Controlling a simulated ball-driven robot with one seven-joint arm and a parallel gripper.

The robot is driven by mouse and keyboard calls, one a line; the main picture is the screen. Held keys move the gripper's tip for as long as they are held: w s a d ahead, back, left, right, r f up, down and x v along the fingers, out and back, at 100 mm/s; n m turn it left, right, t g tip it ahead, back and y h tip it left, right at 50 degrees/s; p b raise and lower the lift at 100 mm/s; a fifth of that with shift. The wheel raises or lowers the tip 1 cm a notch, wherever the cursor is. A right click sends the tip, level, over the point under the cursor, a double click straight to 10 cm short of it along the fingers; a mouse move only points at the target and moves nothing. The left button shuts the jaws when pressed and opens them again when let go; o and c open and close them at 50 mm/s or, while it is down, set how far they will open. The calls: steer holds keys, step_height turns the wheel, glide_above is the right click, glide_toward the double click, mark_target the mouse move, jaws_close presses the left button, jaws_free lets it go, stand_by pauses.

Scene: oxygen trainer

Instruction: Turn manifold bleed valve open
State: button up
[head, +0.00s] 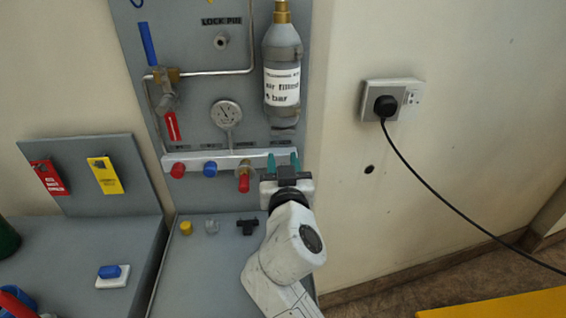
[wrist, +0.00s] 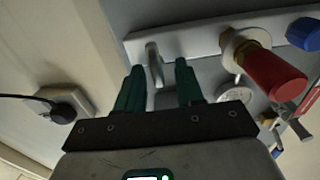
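The white manifold bar (head: 222,158) runs across the grey panel, with red, blue and brass-and-red fittings. At its right end my gripper (head: 283,163) covers the bleed valve in the head view. In the wrist view my gripper (wrist: 158,78) is open, its two green fingers apart and pointing at the bar. A small silver lever (wrist: 153,62), apparently the bleed valve handle, shows between the fingertips with a gap to the right finger. Whether the left finger touches it I cannot tell. The red knob on a brass fitting (wrist: 272,78) is right of the fingers.
A round gauge (head: 226,114) and a grey cylinder (head: 283,70) are above the bar. Below, a grey shelf holds a yellow cap (head: 186,228), a clear piece (head: 212,227) and a black tee-shaped part (head: 247,226). A socket with a black plug (head: 385,105) and cable is on the right wall.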

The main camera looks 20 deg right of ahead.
jaws_close()
stand_by(0.4)
